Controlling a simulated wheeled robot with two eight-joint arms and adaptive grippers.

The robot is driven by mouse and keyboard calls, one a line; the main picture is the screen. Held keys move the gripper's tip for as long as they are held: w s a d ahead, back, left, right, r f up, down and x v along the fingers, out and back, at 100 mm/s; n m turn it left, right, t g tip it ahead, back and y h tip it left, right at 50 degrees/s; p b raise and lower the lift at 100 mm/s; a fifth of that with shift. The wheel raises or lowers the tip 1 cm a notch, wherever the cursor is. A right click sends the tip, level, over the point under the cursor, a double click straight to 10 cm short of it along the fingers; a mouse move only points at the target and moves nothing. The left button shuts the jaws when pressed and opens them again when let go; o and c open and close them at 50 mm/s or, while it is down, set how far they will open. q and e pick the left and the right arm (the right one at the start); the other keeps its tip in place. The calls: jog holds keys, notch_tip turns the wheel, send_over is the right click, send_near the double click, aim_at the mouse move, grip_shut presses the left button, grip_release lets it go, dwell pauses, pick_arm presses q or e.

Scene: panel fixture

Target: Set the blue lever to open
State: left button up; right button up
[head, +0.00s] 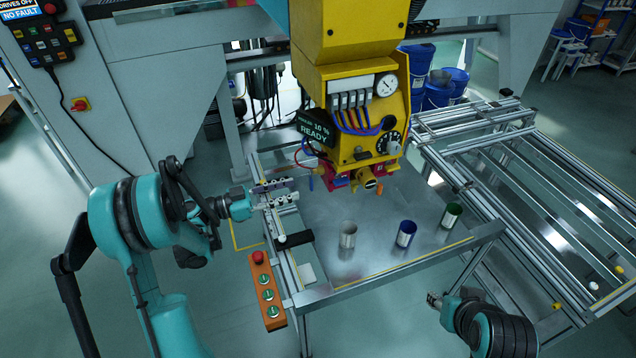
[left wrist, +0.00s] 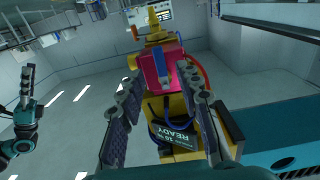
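Three cans, white (head: 348,236), blue (head: 405,234) and green (head: 452,215), stand on the metal table (head: 375,262). An orange button box (head: 267,290) is at its left edge. Hoses and a READY display (head: 316,130) hang close above the left gripper.

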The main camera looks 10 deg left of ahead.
aim_at(312, 190)
pick_arm(q)
jog(key=b+x, duration=0.1)
jog(key=x, duration=0.6)
jog(key=shift+d, duration=0.15)
grip_shut()
